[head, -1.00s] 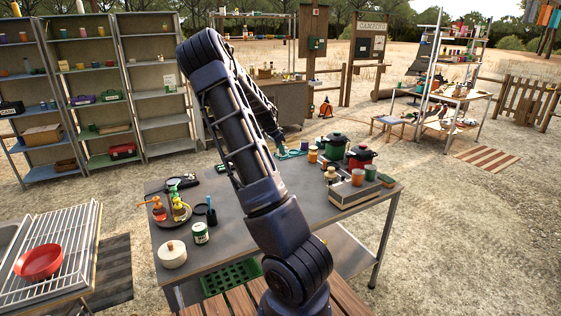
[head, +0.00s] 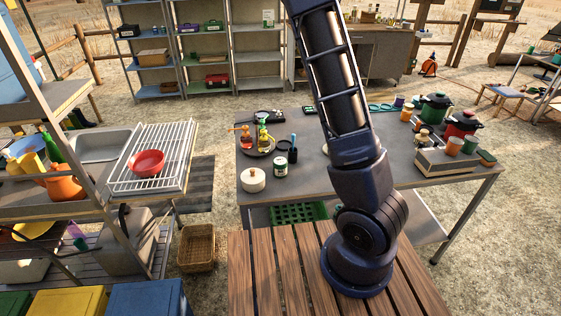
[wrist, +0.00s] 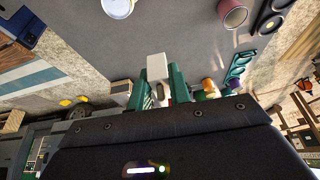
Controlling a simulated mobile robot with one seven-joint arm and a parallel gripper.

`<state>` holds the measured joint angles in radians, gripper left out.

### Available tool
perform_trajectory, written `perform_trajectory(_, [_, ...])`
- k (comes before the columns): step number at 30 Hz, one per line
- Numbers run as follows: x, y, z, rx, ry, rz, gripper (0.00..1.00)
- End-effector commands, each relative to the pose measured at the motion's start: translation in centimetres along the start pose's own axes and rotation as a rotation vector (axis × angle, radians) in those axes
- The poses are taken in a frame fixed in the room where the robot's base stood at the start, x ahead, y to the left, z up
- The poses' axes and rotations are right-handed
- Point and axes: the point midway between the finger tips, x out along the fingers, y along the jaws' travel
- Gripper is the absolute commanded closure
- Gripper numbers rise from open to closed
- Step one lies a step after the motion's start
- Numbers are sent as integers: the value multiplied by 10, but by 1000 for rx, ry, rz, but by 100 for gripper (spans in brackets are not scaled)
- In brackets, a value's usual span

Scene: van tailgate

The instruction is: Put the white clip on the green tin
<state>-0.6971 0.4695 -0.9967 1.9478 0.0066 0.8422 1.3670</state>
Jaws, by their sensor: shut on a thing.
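My gripper (wrist: 160,88) shows in the wrist view, its green fingers shut on the white clip (wrist: 156,66), a small pale block between the tips. The clip is held above the grey table. In the head view my arm rises out of the top of the picture, so the gripper and clip are hidden there. A small green tin with a white label (head: 280,166) stands upright on the table's left part. Another green tin (head: 470,145) stands by the grey box at the right. I cannot tell which one is meant.
A dish rack (head: 178,150) stands at the left.

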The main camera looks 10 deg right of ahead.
Motion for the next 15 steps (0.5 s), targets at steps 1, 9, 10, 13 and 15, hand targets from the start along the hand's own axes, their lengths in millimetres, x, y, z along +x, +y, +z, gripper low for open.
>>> perform_trajectory(1, [-8, 2, 13, -7, -1, -3, 100])
perform_trajectory(9, [-44, 24, 70, -8, -2, -3, 100])
perform_trajectory(10, [-48, 26, 76, -9, -1, -3, 100])
perform_trajectory(13, [-60, 36, 96, -9, -2, -3, 100])
perform_trajectory(15, [-68, 44, 109, -11, -1, -4, 100])
